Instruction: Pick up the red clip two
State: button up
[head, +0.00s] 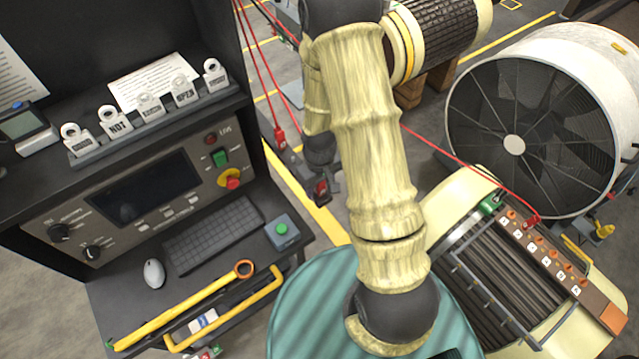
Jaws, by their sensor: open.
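One red clip (279,138) hangs at the end of red cables, left of my gripper and beside the console. Another red clip (532,222) is at the terminal strip of the cream machine on the right, with a red cable running to it. I cannot tell which of them is clip two. My gripper (322,188) points down between the console and the machine, small in view and partly behind my arm. It is open. A dark red piece shows at its fingers; I cannot tell whether it is a clip or part of the gripper.
The console desk (120,300) with keyboard (213,236), mouse (154,273) and yellow-handled tools (180,310) fills the left. A large fan drum (560,60) and the cream machine (455,200) stand right. Bare floor (295,225) with a yellow line lies between.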

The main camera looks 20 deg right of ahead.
dwell(0.3)
grip_shut()
jog(key=shift+r+b, duration=1.1)
jog(key=shift+r, duration=3.95)
